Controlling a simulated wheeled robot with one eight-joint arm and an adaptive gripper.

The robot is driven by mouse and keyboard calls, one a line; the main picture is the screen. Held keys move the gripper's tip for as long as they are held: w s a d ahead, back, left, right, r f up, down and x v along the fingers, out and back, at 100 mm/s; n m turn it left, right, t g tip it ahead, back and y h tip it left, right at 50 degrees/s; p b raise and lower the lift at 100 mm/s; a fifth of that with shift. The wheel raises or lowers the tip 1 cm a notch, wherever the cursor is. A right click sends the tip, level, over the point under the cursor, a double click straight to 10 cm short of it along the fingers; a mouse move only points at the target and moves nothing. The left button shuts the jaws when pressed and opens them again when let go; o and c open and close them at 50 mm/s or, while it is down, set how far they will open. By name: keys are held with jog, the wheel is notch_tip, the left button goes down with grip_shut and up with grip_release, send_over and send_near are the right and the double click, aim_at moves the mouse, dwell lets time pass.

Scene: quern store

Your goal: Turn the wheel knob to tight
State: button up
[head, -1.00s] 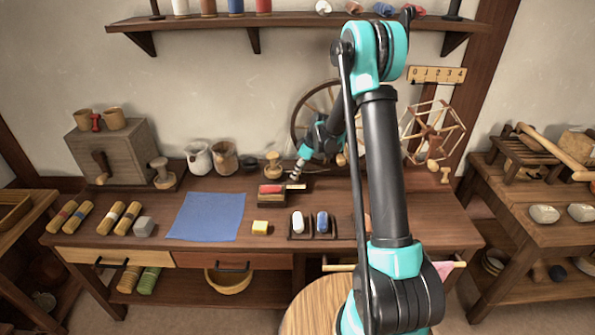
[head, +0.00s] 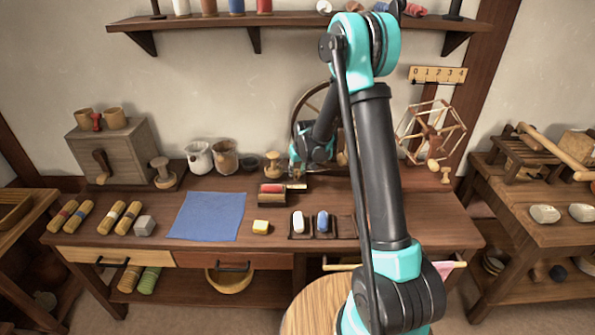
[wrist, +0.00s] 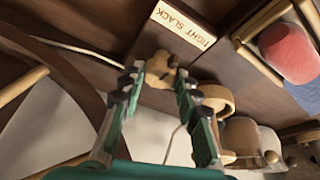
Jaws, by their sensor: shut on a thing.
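The wheel knob (wrist: 158,63), a tan lobed wooden piece, sits between the fingertips of my gripper (wrist: 156,78) in the wrist view. My gripper is shut on it. A pale label reading TIGHT and SLACK (wrist: 183,27) lies just beyond the knob. The knob's pointing direction is not clear, as the fingers cover part of it. In the head view my gripper (head: 297,168) is at the back of the table, in front of the large spoked wheel (head: 297,118); the knob is hidden there, and the label (head: 297,186) shows just in front.
A block with a red pad (head: 271,194) stands close in front of my gripper. A wooden stamp (head: 272,166) and pots (head: 224,158) stand to its left. A wooden reel frame (head: 432,135) is to the right. A blue cloth (head: 207,215) lies flat at front left.

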jog(key=m+h, duration=0.1)
jog(key=m, duration=0.3)
jog(key=shift+a+m+h, duration=0.2)
jog(key=shift+m+h, duration=0.1)
jog(key=shift+h, duration=0.1)
jog(key=shift+m+h, duration=0.7)
jog(key=shift+m, duration=1.2)
jog(key=o, duration=0.9)
jog(key=shift+c, duration=0.2)
jog(key=v, duration=1.2)
jog(key=shift+w, duration=0.2)
jog(key=shift+a, duration=0.1)
